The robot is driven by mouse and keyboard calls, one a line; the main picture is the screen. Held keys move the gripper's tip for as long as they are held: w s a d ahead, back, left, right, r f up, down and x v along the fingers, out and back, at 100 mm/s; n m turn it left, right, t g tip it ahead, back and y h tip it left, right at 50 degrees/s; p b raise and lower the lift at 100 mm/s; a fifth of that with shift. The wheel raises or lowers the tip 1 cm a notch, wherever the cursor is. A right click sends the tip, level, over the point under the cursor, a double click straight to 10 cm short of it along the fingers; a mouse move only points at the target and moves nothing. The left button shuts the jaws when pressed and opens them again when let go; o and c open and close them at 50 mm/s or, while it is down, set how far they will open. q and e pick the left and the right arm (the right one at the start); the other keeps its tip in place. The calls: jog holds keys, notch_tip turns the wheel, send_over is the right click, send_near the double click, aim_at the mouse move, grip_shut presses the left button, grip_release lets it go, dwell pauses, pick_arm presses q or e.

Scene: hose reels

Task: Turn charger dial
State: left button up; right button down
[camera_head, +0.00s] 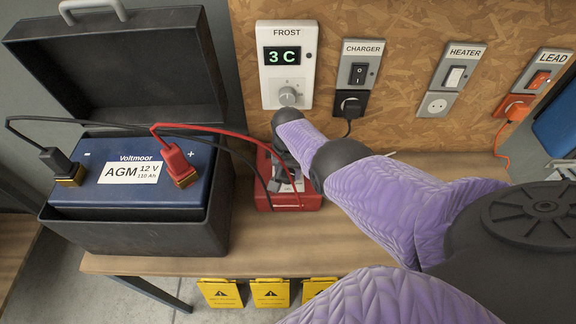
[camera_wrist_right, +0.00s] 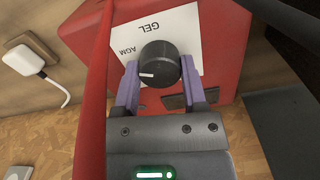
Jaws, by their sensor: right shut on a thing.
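The red charger (camera_head: 262,197) sits on the wooden bench under the wall panel; my right arm and gripper hide much of it in the head view. The right wrist view shows its red face (camera_wrist_right: 225,50) with a white label (camera_wrist_right: 184,27) reading GEL and AGM upside down. My right gripper (camera_wrist_right: 160,68) is shut on the black charger dial (camera_wrist_right: 159,60), one purple finger on each side. The dial's white mark points left in that view, below the word AGM. The battery (camera_head: 190,205), labelled AGM 12 V, stands left of the charger. My left gripper is out of view.
Black and red leads (camera_head: 215,130) run from the battery clamps towards the charger; red crosses the wrist view's left side. A FROST thermostat (camera_head: 287,75) reads 3 C above. CHARGER (camera_head: 358,75), HEATER and LEAD switches line the wall. Yellow tags (camera_head: 270,293) hang at the bench front.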

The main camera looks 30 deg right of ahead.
aim_at(288, 172)
jog(key=shift+m, duration=0.4)
dwell(0.3)
jog(key=shift+c, duration=0.7)
grip_release()
notch_tip(288, 172, up, 10)
jog(key=p, duration=0.8)
